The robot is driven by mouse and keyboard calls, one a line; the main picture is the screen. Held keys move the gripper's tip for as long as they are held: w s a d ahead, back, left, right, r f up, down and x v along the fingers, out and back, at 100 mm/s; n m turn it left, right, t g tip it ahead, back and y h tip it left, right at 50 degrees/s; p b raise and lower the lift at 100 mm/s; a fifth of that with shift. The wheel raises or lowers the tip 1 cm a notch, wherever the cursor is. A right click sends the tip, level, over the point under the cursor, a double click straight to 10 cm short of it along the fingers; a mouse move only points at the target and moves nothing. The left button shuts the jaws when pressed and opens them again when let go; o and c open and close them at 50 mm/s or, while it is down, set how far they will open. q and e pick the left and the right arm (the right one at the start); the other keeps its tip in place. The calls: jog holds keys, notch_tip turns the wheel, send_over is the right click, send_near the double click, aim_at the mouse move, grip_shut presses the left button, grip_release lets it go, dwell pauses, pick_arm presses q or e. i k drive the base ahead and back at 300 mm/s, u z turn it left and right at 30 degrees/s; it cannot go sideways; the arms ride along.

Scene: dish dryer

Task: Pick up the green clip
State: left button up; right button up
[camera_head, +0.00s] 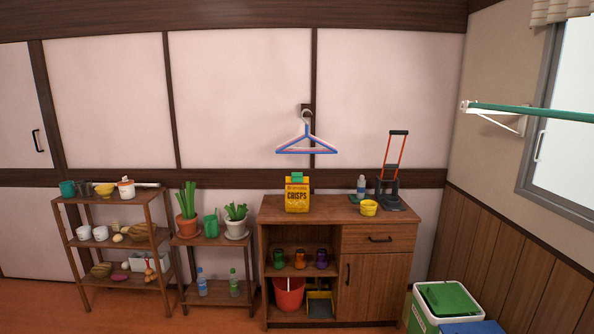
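The green clip (297,176) sits at the top edge of a yellow crisps bag (297,197). The bag stands upright on top of the wooden cabinet (390,238), left of its middle. Neither of my grippers shows in the head view, so I cannot see whether they are open or shut.
A yellow bowl (369,207), a bottle (361,186) and a black-and-red folding trolley (395,172) stand on the cabinet's right side. Hangers (306,145) hang above the bag. Shelves with plants and dishes are at left; a green-lidded bin (448,298) is at lower right.

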aim_at(296, 176)
jog(key=i, duration=0.75)
jog(key=z, duration=0.75)
jog(key=i, duration=1.95)
jog(key=u, duration=0.15)
